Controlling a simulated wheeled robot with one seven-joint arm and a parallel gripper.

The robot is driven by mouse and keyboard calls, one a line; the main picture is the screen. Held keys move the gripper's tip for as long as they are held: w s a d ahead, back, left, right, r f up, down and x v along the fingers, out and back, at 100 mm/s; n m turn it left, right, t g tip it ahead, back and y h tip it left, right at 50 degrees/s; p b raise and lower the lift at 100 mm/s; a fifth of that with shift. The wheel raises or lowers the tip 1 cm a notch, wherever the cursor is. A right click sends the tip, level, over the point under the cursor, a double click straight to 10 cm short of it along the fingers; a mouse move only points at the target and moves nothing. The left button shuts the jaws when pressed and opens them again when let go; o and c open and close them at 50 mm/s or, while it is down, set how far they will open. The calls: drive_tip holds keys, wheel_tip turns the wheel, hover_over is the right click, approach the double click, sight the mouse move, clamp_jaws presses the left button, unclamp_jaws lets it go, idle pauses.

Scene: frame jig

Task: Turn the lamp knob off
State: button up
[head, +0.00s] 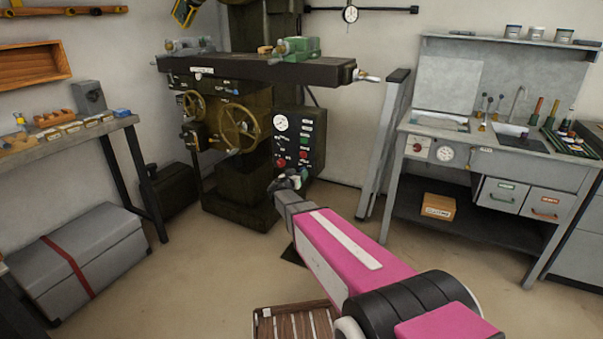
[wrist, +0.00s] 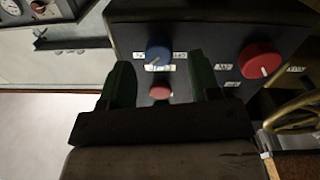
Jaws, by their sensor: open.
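My gripper (wrist: 160,76) is open in the wrist view, with two dark green fingers spread before a dark control panel (wrist: 205,40). A blue knob (wrist: 158,52) and a smaller red knob or button (wrist: 159,92) show in the gap between the fingers, neither gripped. A larger red knob (wrist: 260,60) is to the right, outside the fingers. The small white labels are unreadable, so I cannot tell which control is the lamp knob. In the head view my gripper (head: 290,181) is small, in front of the lower part of the machine's panel (head: 313,130).
The milling machine (head: 240,180) has a brass handwheel (head: 239,127) left of the panel in the head view. A grey workbench (head: 480,155) stands right and a grey trunk (head: 85,255) left. A slatted wooden platform (head: 290,322) lies below. Floor between is mostly clear.

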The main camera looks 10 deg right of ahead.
drive_tip(key=shift+x, duration=1.45)
drive_tip(key=c, duration=0.9)
